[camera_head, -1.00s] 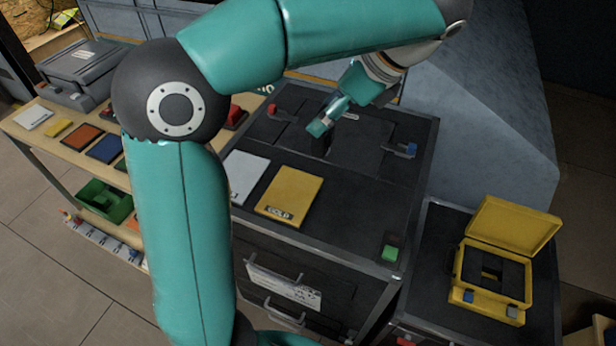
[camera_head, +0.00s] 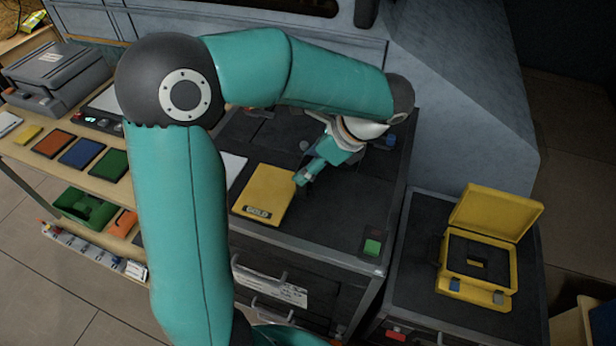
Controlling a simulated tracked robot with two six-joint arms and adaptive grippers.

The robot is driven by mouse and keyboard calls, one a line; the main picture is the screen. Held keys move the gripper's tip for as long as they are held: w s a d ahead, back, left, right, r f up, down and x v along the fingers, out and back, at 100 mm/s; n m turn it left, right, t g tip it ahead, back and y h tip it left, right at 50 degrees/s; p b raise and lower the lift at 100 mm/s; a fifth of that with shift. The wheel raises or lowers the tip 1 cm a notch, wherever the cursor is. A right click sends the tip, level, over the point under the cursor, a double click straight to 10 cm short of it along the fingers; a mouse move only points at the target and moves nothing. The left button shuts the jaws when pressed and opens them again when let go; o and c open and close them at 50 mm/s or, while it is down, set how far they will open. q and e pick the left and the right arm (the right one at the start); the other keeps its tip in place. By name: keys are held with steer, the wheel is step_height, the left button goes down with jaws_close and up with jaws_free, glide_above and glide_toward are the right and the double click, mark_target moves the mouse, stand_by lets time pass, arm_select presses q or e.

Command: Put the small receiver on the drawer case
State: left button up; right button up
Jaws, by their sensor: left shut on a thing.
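My left gripper (camera_head: 303,179) reaches over the black drawer case (camera_head: 345,215), its fingers pointing down and toward the front. It is shut on a small dark thing (camera_head: 309,188), which I take to be the small receiver. The thing is mostly hidden by the fingers and blends with the black top, so I cannot tell whether it touches the top. It is just right of a yellow plate marked GOLD (camera_head: 266,193). The drawer handles show on the case front. My right gripper is not in view.
A green-topped block (camera_head: 372,246) stands at the case's front right corner, a blue piece (camera_head: 391,141) farther back. An open yellow box (camera_head: 476,264) stands on a lower black case at right. A wooden shelf (camera_head: 40,158) with coloured plates is at left. The top right of the GOLD plate is largely clear.

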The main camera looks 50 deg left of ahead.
arm_select(q)
steer(key=shift+f, duration=2.4)
steer(key=shift+f, duration=0.2)
steer(key=o, duration=1.2)
steer(key=shift+o, duration=0.2)
steer(key=shift+r, duration=0.15)
steer(key=v, duration=1.2)
steer(key=shift+s, duration=0.1)
